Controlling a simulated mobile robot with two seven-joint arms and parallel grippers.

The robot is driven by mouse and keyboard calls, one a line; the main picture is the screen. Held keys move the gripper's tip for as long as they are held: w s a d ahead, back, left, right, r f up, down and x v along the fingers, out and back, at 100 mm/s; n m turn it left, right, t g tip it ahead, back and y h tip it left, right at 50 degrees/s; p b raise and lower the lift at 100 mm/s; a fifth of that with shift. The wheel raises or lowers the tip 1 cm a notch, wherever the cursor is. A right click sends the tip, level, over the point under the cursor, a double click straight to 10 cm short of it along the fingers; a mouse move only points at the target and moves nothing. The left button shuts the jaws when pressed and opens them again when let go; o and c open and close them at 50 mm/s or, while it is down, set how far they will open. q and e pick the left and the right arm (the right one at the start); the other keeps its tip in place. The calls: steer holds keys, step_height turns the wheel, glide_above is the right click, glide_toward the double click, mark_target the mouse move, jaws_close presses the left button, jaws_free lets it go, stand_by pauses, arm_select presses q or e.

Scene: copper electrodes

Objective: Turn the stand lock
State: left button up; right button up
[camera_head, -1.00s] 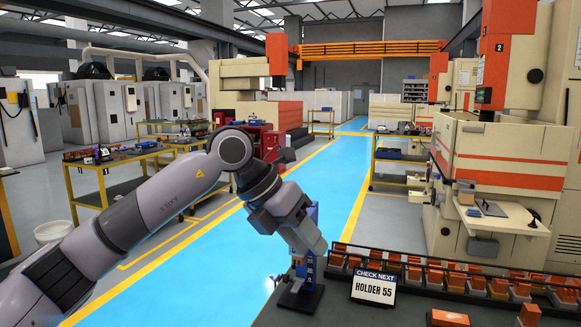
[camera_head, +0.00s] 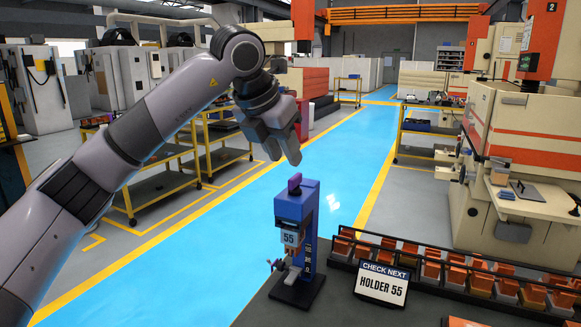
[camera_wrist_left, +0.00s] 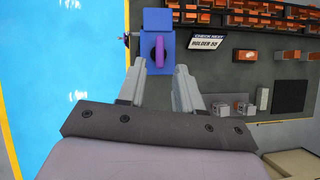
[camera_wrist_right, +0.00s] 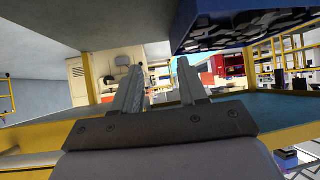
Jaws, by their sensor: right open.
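The blue stand (camera_head: 310,212) stands upright on a black base near the table's left edge, with a holder tagged 55 (camera_head: 289,238) in its front. A purple lever (camera_head: 295,183), apparently the stand lock, sits on its top. In the left wrist view the lever (camera_wrist_left: 159,54) lies lengthwise, upright in the picture, on the blue top (camera_wrist_left: 160,20). My left gripper (camera_head: 290,155) is open and empty above the stand, apart from the lever. In the left wrist view its fingers (camera_wrist_left: 159,88) point toward the stand. My right gripper (camera_wrist_right: 162,92) is open and empty, away from the stand.
A sign reading "CHECK NEXT HOLDER 55" (camera_head: 382,284) stands right of the stand. Behind it a long black rack (camera_head: 400,258) holds several orange-topped holders. The dark table (camera_head: 340,308) is bare around the stand's base. In the right wrist view a dark ribbed object (camera_wrist_right: 235,28) hangs above the fingers.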

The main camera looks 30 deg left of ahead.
mark_target(296, 175)
arm_select(q)
steer(key=b+x, duration=0.1)
steer(key=x, duration=0.3)
steer(key=shift+w+f+b, duration=0.1)
steer(key=shift+f+b, duration=0.2)
steer(key=shift+f, duration=0.05)
steer(key=shift+w, duration=0.2)
steer(key=shift+d+f, duration=0.1)
steer(key=shift+w+f, duration=0.2)
jaws_close()
